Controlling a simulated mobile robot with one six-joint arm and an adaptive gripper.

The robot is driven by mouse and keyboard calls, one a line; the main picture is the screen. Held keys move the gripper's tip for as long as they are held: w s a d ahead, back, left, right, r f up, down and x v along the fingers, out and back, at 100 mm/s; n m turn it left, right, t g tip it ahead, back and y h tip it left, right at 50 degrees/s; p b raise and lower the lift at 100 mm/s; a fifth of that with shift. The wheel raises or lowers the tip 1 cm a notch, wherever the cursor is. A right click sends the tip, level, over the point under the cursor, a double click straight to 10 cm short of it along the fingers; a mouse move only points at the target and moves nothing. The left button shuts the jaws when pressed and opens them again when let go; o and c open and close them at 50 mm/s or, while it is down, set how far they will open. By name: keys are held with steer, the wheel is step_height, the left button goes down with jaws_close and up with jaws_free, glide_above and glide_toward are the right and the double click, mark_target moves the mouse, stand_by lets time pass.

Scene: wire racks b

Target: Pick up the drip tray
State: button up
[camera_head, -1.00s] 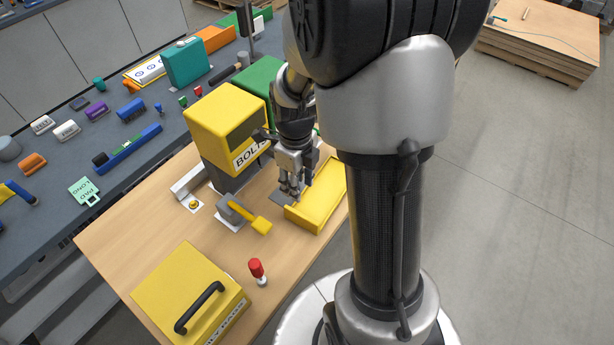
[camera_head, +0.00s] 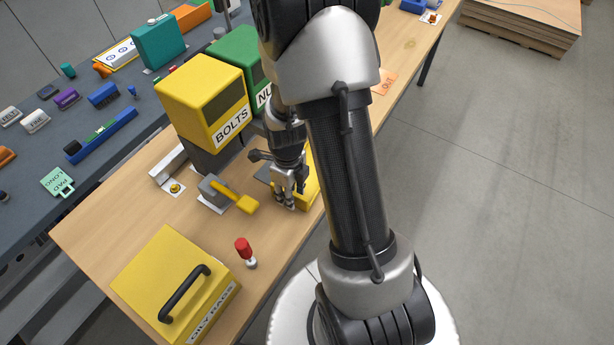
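A shallow yellow tray (camera_head: 311,190), the only tray-like thing I see, lies on the wooden bench in front of the bolts and nuts dispensers. My arm and gripper hide much of it. My gripper (camera_head: 285,206) points down at the tray's near left end, with its fingertips close to the rim. I cannot tell whether the fingers touch the tray, or whether they are open or shut.
The yellow BOLTS dispenser (camera_head: 205,97) and green NUTS dispenser (camera_head: 238,58) stand behind. A grey device with a yellow lever (camera_head: 232,196), a red-handled stamp (camera_head: 244,250) and a yellow box with a black handle (camera_head: 172,280) are nearby. Bare bench lies between them.

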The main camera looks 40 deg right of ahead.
steer(key=shift+f, duration=0.6)
steer(key=shift+c, duration=0.5)
jaws_close()
